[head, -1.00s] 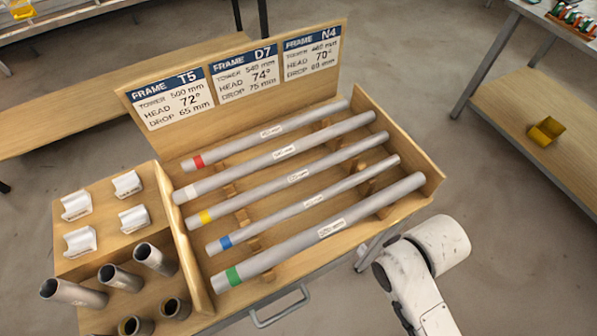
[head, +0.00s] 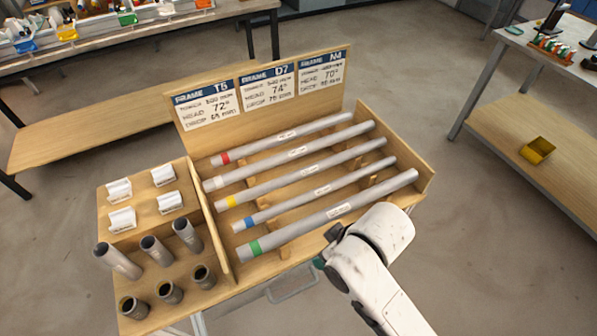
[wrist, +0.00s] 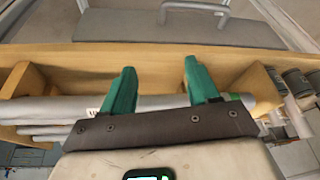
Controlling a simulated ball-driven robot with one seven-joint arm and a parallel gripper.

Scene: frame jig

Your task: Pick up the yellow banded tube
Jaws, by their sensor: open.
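The yellow banded tube (head: 290,175) lies in the wooden rack, the middle one of several grey tubes, with its yellow band near the left end. The red, white, blue and green banded tubes lie parallel to it. My gripper is mostly hidden behind my wrist in the head view, at the rack's front right by the green banded tube (head: 330,214). In the wrist view my gripper (wrist: 158,85) shows two green fingers, open with nothing between them, near the rack's front board (wrist: 150,62). I cannot pick out the yellow band in the wrist view.
A sign board (head: 262,90) stands behind the tubes. Left of them, a wooden holder has white blocks (head: 122,220) and upright short tubes (head: 118,260). A metal handle (head: 292,287) juts from the cart's front. Benches stand at the back left and right.

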